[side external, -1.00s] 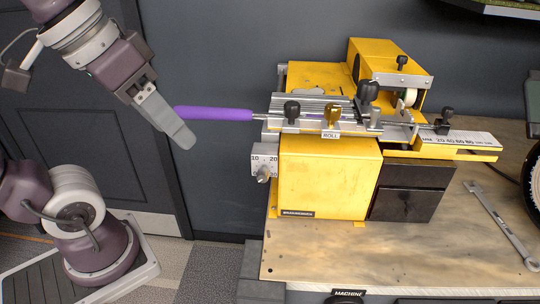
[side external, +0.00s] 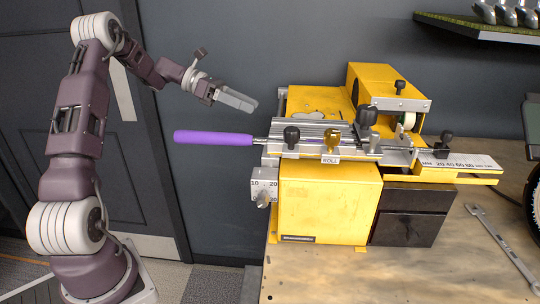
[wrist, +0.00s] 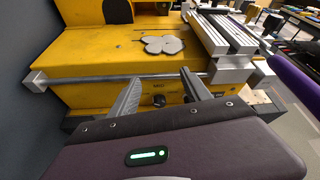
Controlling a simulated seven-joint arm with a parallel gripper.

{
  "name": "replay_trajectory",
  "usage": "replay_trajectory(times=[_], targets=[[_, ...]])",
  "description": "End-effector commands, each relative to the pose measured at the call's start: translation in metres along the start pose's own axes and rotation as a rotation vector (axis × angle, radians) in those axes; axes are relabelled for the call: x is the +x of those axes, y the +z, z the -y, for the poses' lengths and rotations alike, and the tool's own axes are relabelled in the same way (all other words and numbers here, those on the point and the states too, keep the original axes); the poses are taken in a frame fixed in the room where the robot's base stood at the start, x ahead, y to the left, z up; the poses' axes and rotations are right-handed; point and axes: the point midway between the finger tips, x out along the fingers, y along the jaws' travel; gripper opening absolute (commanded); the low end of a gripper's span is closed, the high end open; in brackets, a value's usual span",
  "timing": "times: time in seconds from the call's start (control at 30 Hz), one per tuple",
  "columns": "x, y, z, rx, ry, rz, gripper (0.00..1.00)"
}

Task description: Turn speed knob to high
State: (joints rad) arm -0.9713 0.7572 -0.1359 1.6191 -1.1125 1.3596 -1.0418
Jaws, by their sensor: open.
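My gripper (side external: 256,105) is in the air above and behind the purple grip, left of the machine's top, well above the knob. In the wrist view my gripper (wrist: 162,85) is open and empty, with its two fingers apart over the machine's yellow body (wrist: 90,60).
A purple club grip (side external: 212,137) sticks out left from the clamp, between gripper height and the knob. A metal rod (wrist: 120,78) crosses before the fingers in the wrist view. A wrench (side external: 500,245) lies on the wooden bench (side external: 400,270).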

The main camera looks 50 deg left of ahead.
Motion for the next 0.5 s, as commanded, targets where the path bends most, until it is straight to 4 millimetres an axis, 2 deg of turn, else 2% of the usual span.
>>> replay_trajectory(times=[0.03, 0.1, 0.2, 0.3, 0.5], targets=[[0.011, -0.029, -0.007, -0.013, -0.003, 0.001, 0.56], [0.025, -0.063, -0.015, -0.009, -0.001, 0.000, 0.56], [0.040, -0.099, -0.024, -0.003, -0.001, -0.002, 0.56], [0.049, -0.114, -0.028, 0.003, 0.000, -0.003, 0.56], [0.085, -0.115, -0.028, 0.007, -0.002, -0.005, 0.56]])
